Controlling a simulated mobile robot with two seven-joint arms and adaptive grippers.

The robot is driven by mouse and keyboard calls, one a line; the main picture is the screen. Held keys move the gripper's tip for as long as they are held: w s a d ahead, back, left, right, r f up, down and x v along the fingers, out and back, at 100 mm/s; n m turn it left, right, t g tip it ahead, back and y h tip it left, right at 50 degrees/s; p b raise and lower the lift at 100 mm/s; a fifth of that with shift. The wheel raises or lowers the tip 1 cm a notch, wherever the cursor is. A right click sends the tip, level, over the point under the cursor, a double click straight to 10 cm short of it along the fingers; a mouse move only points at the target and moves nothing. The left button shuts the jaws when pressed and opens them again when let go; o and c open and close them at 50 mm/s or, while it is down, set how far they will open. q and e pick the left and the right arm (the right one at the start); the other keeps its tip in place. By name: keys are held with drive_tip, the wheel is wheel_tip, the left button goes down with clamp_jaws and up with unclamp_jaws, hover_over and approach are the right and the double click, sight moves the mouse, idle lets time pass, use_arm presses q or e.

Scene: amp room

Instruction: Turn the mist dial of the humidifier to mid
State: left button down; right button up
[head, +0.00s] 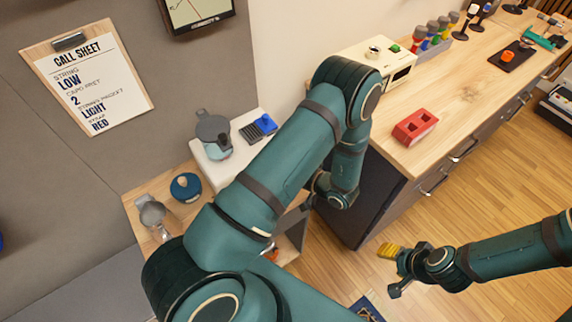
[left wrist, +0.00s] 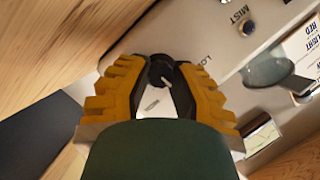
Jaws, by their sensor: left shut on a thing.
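The humidifier (head: 196,166) is a pale unit with a grey-topped tank on the low wooden stand in the head view, partly hidden by my left arm. In the left wrist view its pale panel (left wrist: 225,85) carries the words MIST and LOW. My left gripper (left wrist: 160,78) has its yellow fingers shut on the dark mist dial (left wrist: 160,68), beside LOW. The fingers cover much of the dial, and I cannot read its setting.
The wooden counter (head: 465,95) holds a red block (head: 415,127) and a cream box (head: 398,73). A call sheet (head: 90,85) hangs on the wall.

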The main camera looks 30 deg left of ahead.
idle(0.4)
use_arm(q)
drive_tip(key=c, duration=0.8)
unclamp_jaws()
drive_tip(key=v, duration=1.2)
drive_tip(key=shift+w, duration=0.1)
